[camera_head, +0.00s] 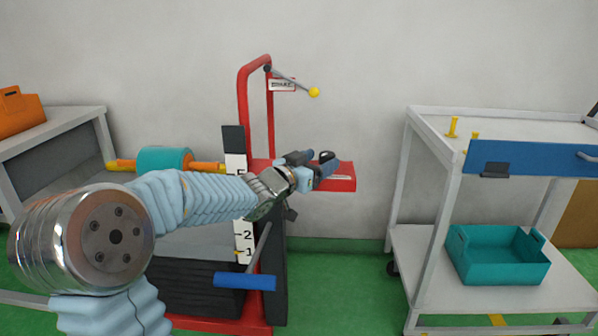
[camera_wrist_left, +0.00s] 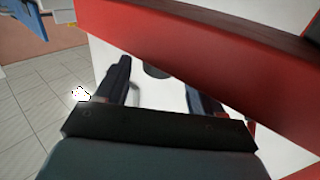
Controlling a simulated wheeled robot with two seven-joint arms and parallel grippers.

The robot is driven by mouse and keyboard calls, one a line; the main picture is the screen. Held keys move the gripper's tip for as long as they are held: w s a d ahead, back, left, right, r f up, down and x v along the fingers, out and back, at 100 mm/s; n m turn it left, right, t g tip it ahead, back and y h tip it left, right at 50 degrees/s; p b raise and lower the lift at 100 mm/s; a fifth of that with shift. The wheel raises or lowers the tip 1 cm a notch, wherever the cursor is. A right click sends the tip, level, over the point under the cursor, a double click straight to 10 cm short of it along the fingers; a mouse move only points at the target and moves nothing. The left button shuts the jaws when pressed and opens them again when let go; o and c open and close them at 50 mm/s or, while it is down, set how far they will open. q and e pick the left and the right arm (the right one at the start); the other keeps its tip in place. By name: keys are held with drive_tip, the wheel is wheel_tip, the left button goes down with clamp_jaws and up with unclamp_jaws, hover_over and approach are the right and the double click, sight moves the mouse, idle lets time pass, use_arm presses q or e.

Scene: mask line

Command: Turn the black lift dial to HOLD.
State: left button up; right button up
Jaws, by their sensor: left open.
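My left gripper (camera_head: 328,168) is open at the red panel (camera_head: 345,184) on the right side of the red lift stand (camera_head: 243,110). In the left wrist view the two dark fingers of the gripper (camera_wrist_left: 160,90) are spread apart in front of a white surface. A dark rounded piece (camera_wrist_left: 156,71) shows between them, partly covered by the red edge (camera_wrist_left: 210,55); it may be the black lift dial, but I cannot be sure. In the head view the gripper hides much of the panel, and I cannot read HOLD or any dial setting. My right gripper is not in view.
A lever with a yellow knob (camera_head: 314,92) sticks out above the gripper. A blue-gripped handle (camera_head: 245,282) is low on the stand. A teal roll (camera_head: 165,159) is behind my arm. A white cart (camera_head: 430,190) with a teal crate (camera_head: 500,271) stands right, across a floor gap.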

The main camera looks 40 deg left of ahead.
use_arm(q)
drive_tip(key=s, duration=1)
drive_tip(key=shift+a, duration=0.45)
